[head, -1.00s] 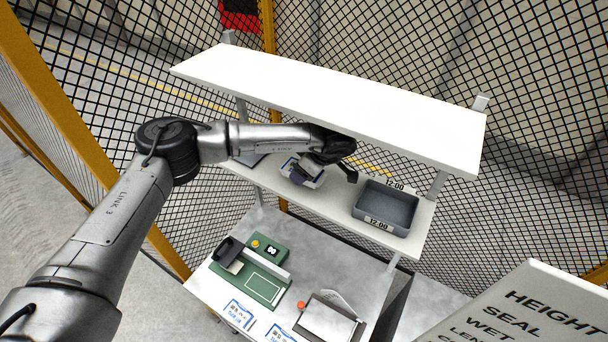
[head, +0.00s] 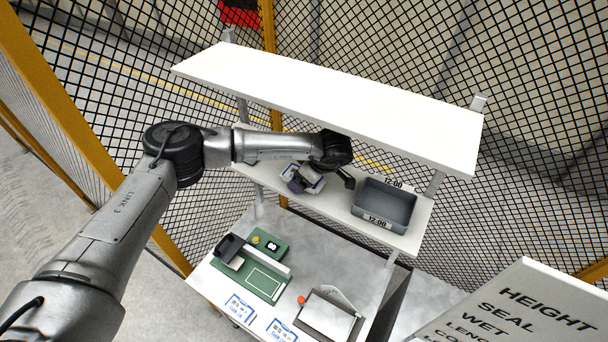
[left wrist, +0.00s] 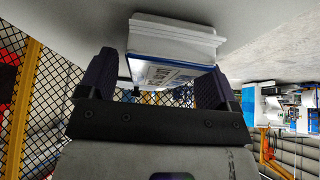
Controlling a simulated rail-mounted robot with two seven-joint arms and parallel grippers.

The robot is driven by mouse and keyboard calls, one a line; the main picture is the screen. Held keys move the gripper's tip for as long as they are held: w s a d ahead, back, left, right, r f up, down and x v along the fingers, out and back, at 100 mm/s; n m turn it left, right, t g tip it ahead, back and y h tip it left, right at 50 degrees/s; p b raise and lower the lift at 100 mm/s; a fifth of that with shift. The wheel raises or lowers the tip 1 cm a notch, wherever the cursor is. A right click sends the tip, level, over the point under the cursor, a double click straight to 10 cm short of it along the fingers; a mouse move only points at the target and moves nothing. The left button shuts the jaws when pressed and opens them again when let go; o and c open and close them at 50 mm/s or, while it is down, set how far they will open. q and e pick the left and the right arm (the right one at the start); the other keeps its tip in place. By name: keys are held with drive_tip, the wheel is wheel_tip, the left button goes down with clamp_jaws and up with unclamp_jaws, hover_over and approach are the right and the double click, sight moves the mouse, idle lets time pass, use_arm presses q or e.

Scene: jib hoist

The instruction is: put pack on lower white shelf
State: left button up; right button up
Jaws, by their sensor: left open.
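The pack (head: 314,184), white with a blue-edged printed label, is on the lower white shelf (head: 339,207), left of the grey bin. My left gripper (head: 322,184) is at this shelf, under the front of the upper shelf, with its fingers apart. In the left wrist view the pack (left wrist: 172,50) shows ahead of the open jaws (left wrist: 157,78), its label partly between the two dark fingers. I cannot tell whether either finger touches it. The hand and one finger hide part of the pack in the head view. My right gripper is not in view.
The upper white shelf (head: 330,100) hangs above the hand. A grey bin (head: 385,204) marked 12:00 stands right of the pack. The bench (head: 222,288) below holds a green mat (head: 262,284), labelled sheets and a flat device (head: 327,317). Wire fencing surrounds the place.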

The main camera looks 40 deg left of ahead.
use_arm(q)
drive_tip(key=shift+r, duration=0.1)
drive_tip(key=b+v, duration=0.2)
drive_tip(key=shift+w+d+r, duration=0.1)
drive_tip(key=shift+d+r, duration=0.05)
drive_tip(key=shift+d, duration=0.1)
drive_tip(key=d+b, duration=0.1)
drive_tip(key=d, duration=0.2)
drive_tip(key=w+d+b, duration=0.1)
drive_tip(key=d, duration=0.3)
drive_tip(key=d+b, duration=0.2)
drive_tip(key=d, duration=0.1)
drive_tip(key=shift+w+d+r, duration=0.2)
drive_tip(key=shift+w, duration=0.05)
drive_tip(key=shift+w+d+r+b, duration=0.15)
drive_tip(key=shift+d+b, duration=0.15)
drive_tip(key=shift+d, duration=0.45)
